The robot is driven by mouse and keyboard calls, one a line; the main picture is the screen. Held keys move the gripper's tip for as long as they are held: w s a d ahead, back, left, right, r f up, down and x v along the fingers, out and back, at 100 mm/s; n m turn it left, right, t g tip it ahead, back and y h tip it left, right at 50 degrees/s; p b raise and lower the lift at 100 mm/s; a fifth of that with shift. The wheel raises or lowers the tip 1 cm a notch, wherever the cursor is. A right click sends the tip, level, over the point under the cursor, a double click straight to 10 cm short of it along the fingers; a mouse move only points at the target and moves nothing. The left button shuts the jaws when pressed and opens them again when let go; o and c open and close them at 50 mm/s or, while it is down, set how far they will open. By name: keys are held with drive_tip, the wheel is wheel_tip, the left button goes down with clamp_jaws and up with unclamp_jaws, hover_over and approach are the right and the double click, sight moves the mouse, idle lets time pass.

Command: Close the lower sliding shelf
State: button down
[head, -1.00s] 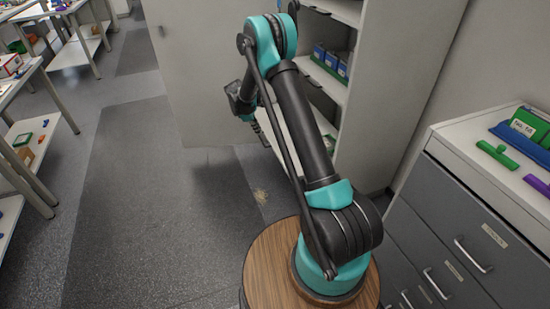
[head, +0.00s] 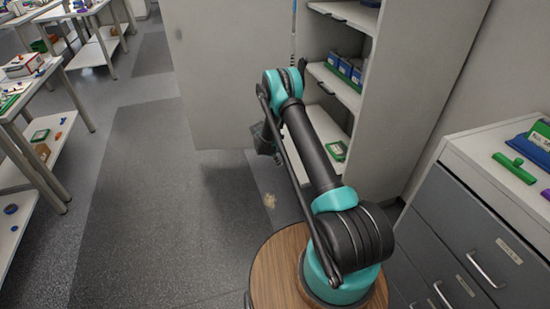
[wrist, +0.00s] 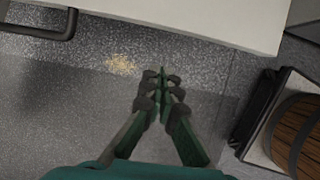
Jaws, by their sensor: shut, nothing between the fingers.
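The lower sliding shelf (head: 327,124) is a pale board low in the open grey cabinet, partly hidden behind my arm in the head view. A green-edged item (head: 337,150) lies on it. How far the shelf is pulled out is hard to tell. In the wrist view a pale flat panel (wrist: 200,18) crosses the top, probably this shelf. My gripper (wrist: 161,80) has its green fingers shut together and empty, over the grey floor, just below the panel's edge in the picture.
The cabinet door (head: 225,75) stands open on the left. A middle shelf (head: 335,86) holds blue boxes (head: 347,68). A dark bar handle (wrist: 45,33) shows in the wrist view. A grey drawer unit (head: 470,235) stands at right, workbenches at left.

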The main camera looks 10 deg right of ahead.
drive_tip(key=shift+w+d+f, duration=0.15)
drive_tip(key=shift+d, duration=0.55)
drive_tip(key=shift+w+d+f, duration=0.1)
drive_tip(key=shift+d, duration=0.65)
drive_tip(key=shift+w+d+f, duration=0.15)
drive_tip(key=shift+d, duration=0.55)
